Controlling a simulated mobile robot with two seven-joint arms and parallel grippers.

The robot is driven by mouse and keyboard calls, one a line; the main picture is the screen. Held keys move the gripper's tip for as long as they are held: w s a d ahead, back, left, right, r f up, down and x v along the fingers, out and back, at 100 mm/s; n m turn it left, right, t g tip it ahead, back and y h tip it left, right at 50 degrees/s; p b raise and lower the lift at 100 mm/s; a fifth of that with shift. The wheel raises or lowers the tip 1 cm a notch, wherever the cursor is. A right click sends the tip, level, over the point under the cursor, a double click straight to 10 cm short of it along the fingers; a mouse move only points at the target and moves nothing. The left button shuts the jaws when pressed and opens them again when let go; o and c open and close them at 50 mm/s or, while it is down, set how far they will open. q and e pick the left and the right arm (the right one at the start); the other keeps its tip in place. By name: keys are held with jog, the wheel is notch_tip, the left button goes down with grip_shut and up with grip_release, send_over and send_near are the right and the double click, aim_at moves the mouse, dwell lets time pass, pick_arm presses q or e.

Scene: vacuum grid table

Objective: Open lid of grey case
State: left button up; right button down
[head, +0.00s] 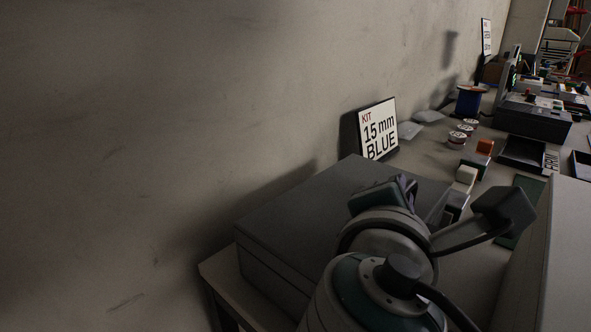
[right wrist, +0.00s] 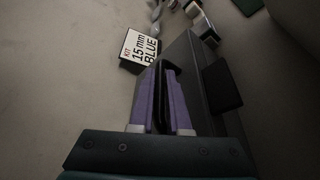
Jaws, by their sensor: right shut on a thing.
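The grey case (head: 310,205) is a flat, dark box at the table's near left corner, and its lid looks closed. A thin seam runs along its near side. My right arm covers its near right part. My right gripper (head: 408,184) is at the case's right side. The exact grip is in shadow. My left gripper is in neither view.
A "KIT 15 mm BLUE" sign (head: 379,130) stands behind the case near the wall. A tape dispenser (head: 461,188), an orange-topped item (head: 480,156), a blue spool (head: 470,100) and dark trays (head: 523,153) are to the right. A grey panel (head: 553,260) rises at the right.

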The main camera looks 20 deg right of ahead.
jog(key=w+r+n+p, duration=0.1)
jog(key=p, duration=0.2)
jog(key=w+a+r+n+g+p, duration=0.1)
jog(key=r+p, duration=0.1)
jog(key=p, duration=0.1)
jog(key=w+r+n+p, duration=0.1)
jog(key=r+p, duration=0.1)
jog(key=p, duration=0.1)
jog(key=shift+a+r+g, duration=0.15)
jog(key=shift+r+g, duration=0.1)
jog(key=shift+g, duration=0.15)
jog(key=shift+w+a+r+n+p, duration=0.25)
jog(key=shift+w+r+n+p, duration=0.15)
jog(key=shift+w+p, duration=0.2)
jog(key=shift+w+a+r+n+g+p, duration=0.15)
jog(key=shift+w+r+n+g, duration=0.1)
jog(key=shift+w, duration=0.15)
jog(key=shift+w+a+r+n+g+p, duration=0.1)
jog(key=shift+w+n+g+p, duration=0.05)
jog(key=shift+w+n+g, duration=0.15)
jog(key=c, duration=1.2)
grip_release()
jog(key=shift+o, duration=0.2)
jog(key=shift+r, duration=0.1)
